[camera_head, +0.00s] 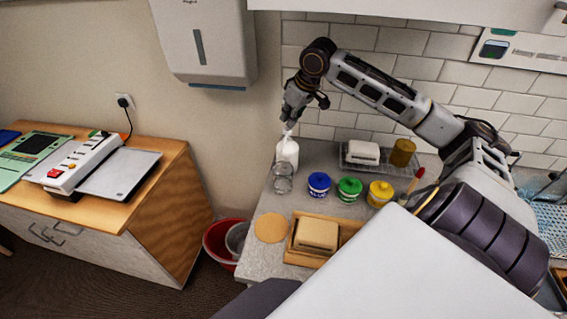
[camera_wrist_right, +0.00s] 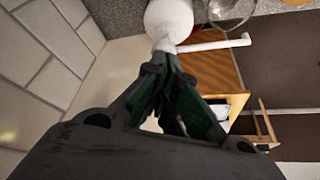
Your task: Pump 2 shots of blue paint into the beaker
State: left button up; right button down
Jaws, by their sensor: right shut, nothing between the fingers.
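A white pump bottle (camera_head: 288,152) stands on the counter near the back wall; its white top and spout also show in the right wrist view (camera_wrist_right: 168,16). The clear beaker (camera_head: 283,178) stands just in front of it, and its rim shows in the right wrist view (camera_wrist_right: 231,12). I cannot see any paint in the beaker. My right gripper (camera_head: 289,124) is shut and empty, right above the pump head; in the wrist view its fingertips (camera_wrist_right: 162,62) are at the pump head and seem to touch it. My left gripper is not in view.
Pots with blue (camera_head: 319,181), green (camera_head: 350,185) and yellow (camera_head: 381,189) lids stand right of the beaker. A wooden tray (camera_head: 292,255) with a block and a round tan disc (camera_head: 271,227) lie nearer. A rack (camera_head: 348,165) stands at the back. A red bin (camera_head: 215,245) is left of the counter.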

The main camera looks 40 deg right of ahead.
aim_at(288, 129)
jog(key=shift+s+f+b, duration=0.1)
jog(key=shift+f+b, duration=0.55)
jog(key=shift+f, duration=0.9)
dwell(0.6)
jog(key=shift+r, duration=0.1)
jog(key=shift+r+p, duration=1.4)
jog(key=shift+p, duration=0.1)
jog(key=shift+f+b, duration=0.45)
jog(key=shift+f, duration=1.1)
jog(key=shift+r, duration=0.1)
jog(key=shift+r+p, duration=1.45)
jog(key=shift+p, duration=0.15)
